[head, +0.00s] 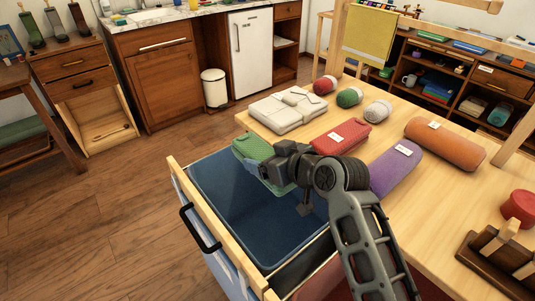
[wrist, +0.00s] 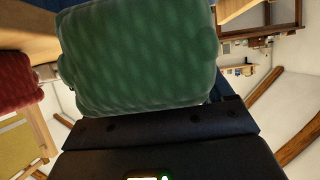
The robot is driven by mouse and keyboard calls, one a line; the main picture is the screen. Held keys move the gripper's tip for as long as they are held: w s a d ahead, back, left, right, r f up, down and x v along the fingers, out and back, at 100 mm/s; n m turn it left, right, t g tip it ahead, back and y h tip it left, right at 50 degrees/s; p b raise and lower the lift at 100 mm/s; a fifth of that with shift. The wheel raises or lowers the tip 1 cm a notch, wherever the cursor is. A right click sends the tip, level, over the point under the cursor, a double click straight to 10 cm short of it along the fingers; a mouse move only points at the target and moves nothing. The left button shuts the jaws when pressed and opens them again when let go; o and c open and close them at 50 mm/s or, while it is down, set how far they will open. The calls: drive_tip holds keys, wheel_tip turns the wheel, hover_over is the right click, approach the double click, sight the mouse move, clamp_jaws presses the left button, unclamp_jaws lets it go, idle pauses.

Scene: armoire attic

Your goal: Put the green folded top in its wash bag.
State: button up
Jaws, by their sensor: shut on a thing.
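The green folded top (head: 250,148) is held by my gripper (head: 270,167), which is shut on it. It hangs over the far end of an open drawer (head: 224,232) with a blue inside, next to the table's corner. In the wrist view the green top (wrist: 138,50) fills the upper middle, beyond the dark gripper body (wrist: 160,130). The fingertips are hidden there. A pale folded, strapped bundle (head: 289,110) lies on the table behind the top. I cannot tell whether this or the blue drawer lining is the wash bag.
On the table (head: 450,195) lie a red folded piece (head: 341,137), a purple roll (head: 396,168), an orange roll (head: 445,145) and several yarn balls (head: 349,97). A wooden rack (head: 497,255) stands at the near right. Open floor (head: 90,220) is left of the drawer.

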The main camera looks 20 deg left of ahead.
drive_tip(key=shift+r, duration=0.1)
drive_tip(key=o, duration=1)
drive_tip(key=shift+v, duration=3.9)
